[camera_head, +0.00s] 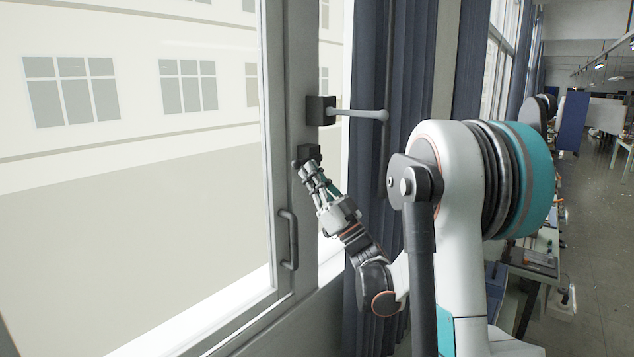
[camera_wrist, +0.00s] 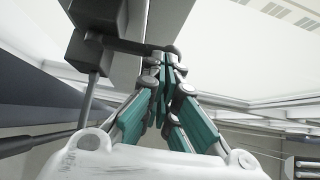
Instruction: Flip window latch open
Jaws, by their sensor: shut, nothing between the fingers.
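The window latch has a dark square block (camera_head: 321,110) on the window frame, with a light grey lever (camera_head: 358,113) sticking out to the right and ending in a round knob. A smaller dark block (camera_head: 309,152) sits just below it. My gripper (camera_head: 305,168) is shut and empty, its tips up at this lower block. In the wrist view, my gripper (camera_wrist: 165,62) has its fingers together beside the end of a dark bar (camera_wrist: 135,46) from the dark blocks. I cannot tell whether they touch. The grey lever (camera_wrist: 94,95) points down-left there.
A dark pull handle (camera_head: 288,240) is on the window sash lower down. The large glass pane (camera_head: 140,200) is at left. Dark blue curtains (camera_head: 408,70) hang close on the right, behind the lever. Benches and open floor (camera_head: 597,240) lie far right.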

